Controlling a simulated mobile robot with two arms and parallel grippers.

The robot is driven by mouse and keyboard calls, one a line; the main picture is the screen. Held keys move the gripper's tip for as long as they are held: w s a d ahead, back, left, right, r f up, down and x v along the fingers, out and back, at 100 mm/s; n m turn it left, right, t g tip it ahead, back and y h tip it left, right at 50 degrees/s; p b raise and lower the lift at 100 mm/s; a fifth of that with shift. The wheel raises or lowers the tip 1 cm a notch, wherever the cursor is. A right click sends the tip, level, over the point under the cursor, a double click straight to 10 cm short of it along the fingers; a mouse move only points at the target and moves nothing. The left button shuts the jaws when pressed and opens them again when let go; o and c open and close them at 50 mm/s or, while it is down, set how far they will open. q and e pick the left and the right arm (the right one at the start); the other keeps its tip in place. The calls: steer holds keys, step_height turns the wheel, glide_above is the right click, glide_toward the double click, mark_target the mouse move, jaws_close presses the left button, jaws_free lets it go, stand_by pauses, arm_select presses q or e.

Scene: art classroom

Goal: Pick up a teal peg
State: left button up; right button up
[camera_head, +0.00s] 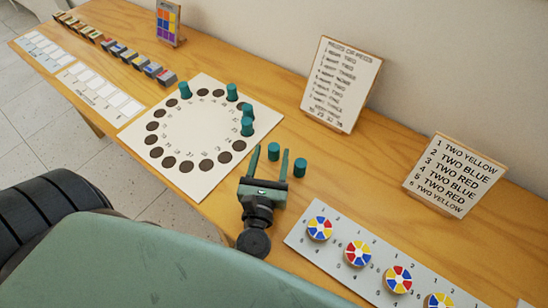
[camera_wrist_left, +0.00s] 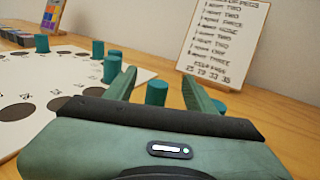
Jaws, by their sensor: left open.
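My left gripper (camera_head: 269,153) is open and low over the table, its fingers pointing toward the back. One teal peg (camera_head: 273,152) stands upright on the table between or just beyond the fingertips; the left wrist view shows this peg (camera_wrist_left: 156,93) between the two fingers, apart from both. A second teal peg (camera_head: 300,167) stands to the right, partly hidden behind the right finger in the left wrist view. Other teal pegs (camera_head: 185,90) (camera_head: 232,92) (camera_head: 247,127) stand on the white board (camera_head: 197,130) with its ring of dark holes. My right gripper is out of view.
A lettered sign (camera_head: 342,83) stands behind the pegs, and another sign (camera_head: 455,175) stands at the right. A grey strip with colored discs (camera_head: 358,253) lies at the front right. Small blocks (camera_head: 140,66) and white cards (camera_head: 100,93) line the far left. Bare wood surrounds the two loose pegs.

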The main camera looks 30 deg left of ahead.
arm_select(q)
step_height(320, 180, down, 2)
steer(key=shift+f+b, duration=0.25)
steer(key=shift+b, duration=0.25)
steer(key=shift+w+a+r+p, duration=0.25)
steer(key=shift+w+r+p, duration=0.3)
steer(key=shift+w, duration=0.25)
steer(key=p+x, duration=0.1)
steer(key=x, duration=0.4)
steer(key=shift+f, duration=0.1)
steer(key=shift+w+a, duration=0.2)
steer(key=shift+w, duration=0.25)
steer(key=shift+f, duration=0.1)
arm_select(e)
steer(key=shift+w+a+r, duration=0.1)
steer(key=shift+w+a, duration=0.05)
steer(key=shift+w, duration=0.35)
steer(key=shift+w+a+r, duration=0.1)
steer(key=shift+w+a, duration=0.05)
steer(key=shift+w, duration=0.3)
arm_select(q)
jaws_close()
